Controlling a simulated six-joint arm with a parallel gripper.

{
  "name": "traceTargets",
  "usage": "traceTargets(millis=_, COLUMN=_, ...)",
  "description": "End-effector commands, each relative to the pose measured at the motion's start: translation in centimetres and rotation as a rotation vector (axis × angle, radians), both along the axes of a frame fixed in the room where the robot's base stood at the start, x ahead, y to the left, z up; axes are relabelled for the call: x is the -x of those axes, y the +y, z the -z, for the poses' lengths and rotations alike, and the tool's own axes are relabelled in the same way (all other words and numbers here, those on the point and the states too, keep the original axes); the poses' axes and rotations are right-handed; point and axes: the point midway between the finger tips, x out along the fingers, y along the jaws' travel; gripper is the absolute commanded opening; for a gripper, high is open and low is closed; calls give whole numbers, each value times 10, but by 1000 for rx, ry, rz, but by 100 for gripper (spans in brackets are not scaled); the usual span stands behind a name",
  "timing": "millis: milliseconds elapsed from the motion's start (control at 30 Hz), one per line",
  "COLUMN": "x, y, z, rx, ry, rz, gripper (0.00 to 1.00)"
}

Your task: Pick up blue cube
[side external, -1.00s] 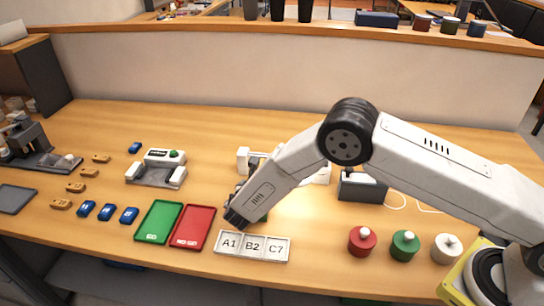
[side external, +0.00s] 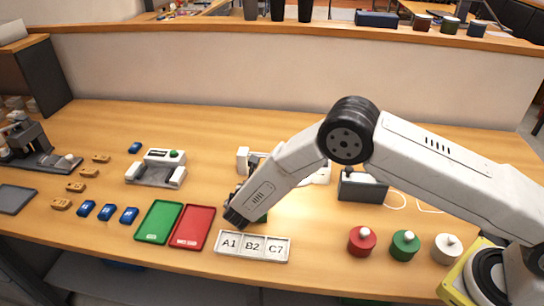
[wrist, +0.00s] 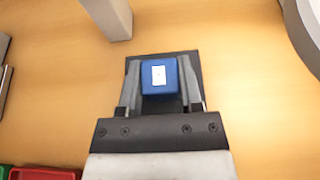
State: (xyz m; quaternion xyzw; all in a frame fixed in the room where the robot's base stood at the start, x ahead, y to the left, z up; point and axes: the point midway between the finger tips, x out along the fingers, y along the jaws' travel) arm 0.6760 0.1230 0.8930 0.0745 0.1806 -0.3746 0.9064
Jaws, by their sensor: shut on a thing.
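The blue cube (wrist: 159,88) carries a white label and sits between the two fingers of my gripper (wrist: 160,85) in the wrist view. The fingers touch its left and right sides. A dark square plate (wrist: 133,68) shows behind the cube; I cannot tell whether the cube touches it. In the side view my gripper (side external: 236,214) points down low over the table, just behind the white A1 B2 C7 tray (side external: 252,259). The held cube is hidden there by my gripper and arm.
Green (side external: 158,222) and red (side external: 193,227) trays lie left of my gripper. Several small blue blocks (side external: 107,212) stand farther left. A grey and white device (side external: 157,168) stands behind them. Red (side external: 362,241), green (side external: 405,246) and white (side external: 447,249) knobbed pots stand at right.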

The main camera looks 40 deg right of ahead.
Motion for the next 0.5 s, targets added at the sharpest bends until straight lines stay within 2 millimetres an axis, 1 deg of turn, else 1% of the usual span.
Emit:
traceTargets(millis=167, x=-1, y=0, z=-11, rx=-1, ry=-2, rz=0, gripper=0)
traceTargets(millis=333, x=-1, y=0, z=-30, rx=-1, ry=-4, rz=0, gripper=0)
traceTargets(millis=500, x=14, y=-2, z=-46, rx=0, ry=-1, rz=-1, gripper=0)
